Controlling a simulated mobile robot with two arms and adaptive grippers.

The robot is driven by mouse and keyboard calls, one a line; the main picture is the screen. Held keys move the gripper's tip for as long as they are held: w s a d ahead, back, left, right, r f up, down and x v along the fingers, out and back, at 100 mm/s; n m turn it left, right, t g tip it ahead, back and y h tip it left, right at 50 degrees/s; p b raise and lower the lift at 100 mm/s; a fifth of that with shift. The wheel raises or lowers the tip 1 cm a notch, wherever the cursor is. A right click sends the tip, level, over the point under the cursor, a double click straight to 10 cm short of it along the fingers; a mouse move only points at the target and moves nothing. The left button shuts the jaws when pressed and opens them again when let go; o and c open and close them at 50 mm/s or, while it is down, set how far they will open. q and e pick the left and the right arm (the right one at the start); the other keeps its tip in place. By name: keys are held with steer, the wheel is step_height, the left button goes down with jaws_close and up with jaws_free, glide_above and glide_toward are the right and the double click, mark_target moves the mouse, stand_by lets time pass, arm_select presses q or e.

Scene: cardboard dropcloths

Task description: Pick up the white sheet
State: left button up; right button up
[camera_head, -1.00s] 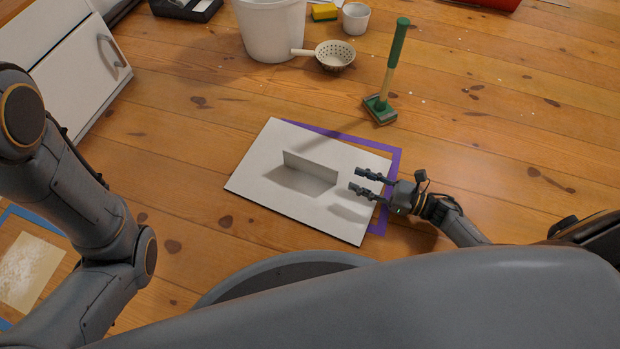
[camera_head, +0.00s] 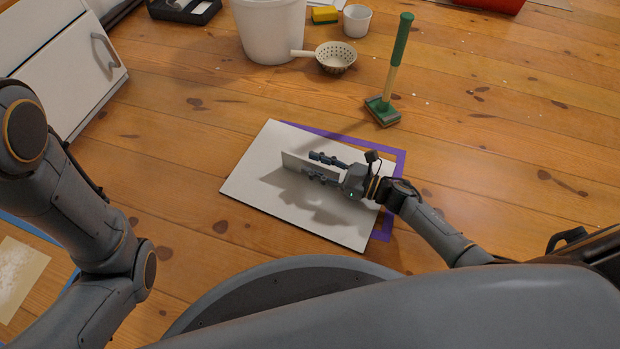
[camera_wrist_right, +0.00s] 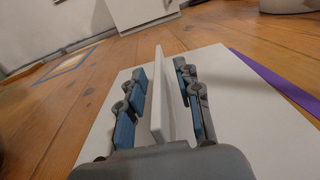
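A thin white sheet (camera_head: 292,162) stands upright on its long edge on a flat white board (camera_head: 252,190) on the wooden floor. My right gripper (camera_head: 311,164) is open, low over the board, with one finger on each side of the sheet. In the right wrist view the sheet (camera_wrist_right: 158,98) runs between the open fingers, with gaps visible on both sides. In the head view the gripper hides part of the sheet's right end. My left arm shows at the left edge, but its gripper is not in view.
Purple tape (camera_head: 399,168) lies by the board's right and far edges. A strainer (camera_head: 335,57), white bucket (camera_head: 268,30), white cup (camera_head: 356,18) and yellow sponge (camera_head: 324,14) are farther back. A white cabinet (camera_head: 75,65) is at the left.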

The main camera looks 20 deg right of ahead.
jaws_close()
steer(key=shift+r, duration=0.2)
stand_by(0.3)
